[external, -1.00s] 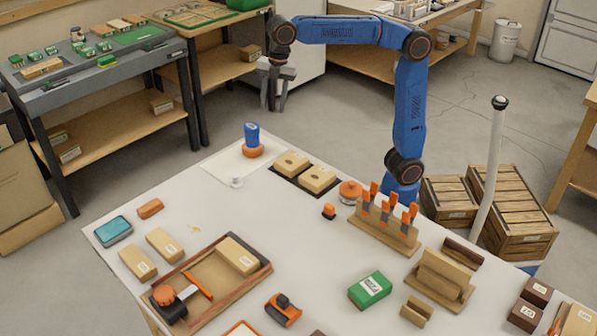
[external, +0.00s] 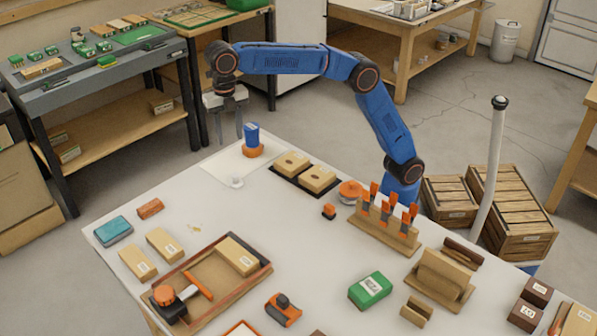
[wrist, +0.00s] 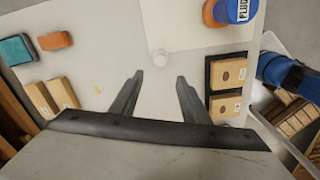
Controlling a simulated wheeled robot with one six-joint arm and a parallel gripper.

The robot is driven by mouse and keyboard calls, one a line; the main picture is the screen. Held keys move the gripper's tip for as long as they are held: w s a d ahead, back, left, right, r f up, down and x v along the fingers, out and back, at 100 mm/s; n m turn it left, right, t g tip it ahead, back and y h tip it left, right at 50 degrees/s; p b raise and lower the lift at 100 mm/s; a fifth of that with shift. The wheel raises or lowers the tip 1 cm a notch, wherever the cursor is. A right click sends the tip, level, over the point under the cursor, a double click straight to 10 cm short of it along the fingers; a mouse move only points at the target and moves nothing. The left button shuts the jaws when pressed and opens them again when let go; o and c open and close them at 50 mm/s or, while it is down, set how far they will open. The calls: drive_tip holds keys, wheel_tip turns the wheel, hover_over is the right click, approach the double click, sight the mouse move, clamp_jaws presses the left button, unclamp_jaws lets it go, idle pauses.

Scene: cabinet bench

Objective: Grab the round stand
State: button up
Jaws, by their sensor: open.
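Several round pieces could be the round stand. An orange round base (external: 253,151) is under a blue bottle (external: 252,134) on the sheet; the bottle (wrist: 238,10) also shows top right in the wrist view.
Two tan blocks on a dark tray (external: 306,178) lie right of the bottle. A rack with orange-handled tools (external: 385,229) stands near my arm's base. A teal box (external: 113,229) and tan boxes (external: 165,244) lie at the left. The bench middle is clear.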

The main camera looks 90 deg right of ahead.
sight(235, 174)
drive_tip(key=f, duration=1.6)
drive_tip(key=shift+s+a+f, duration=0.1)
drive_tip(key=shift+s, duration=0.1)
drive_tip(key=c, duration=1)
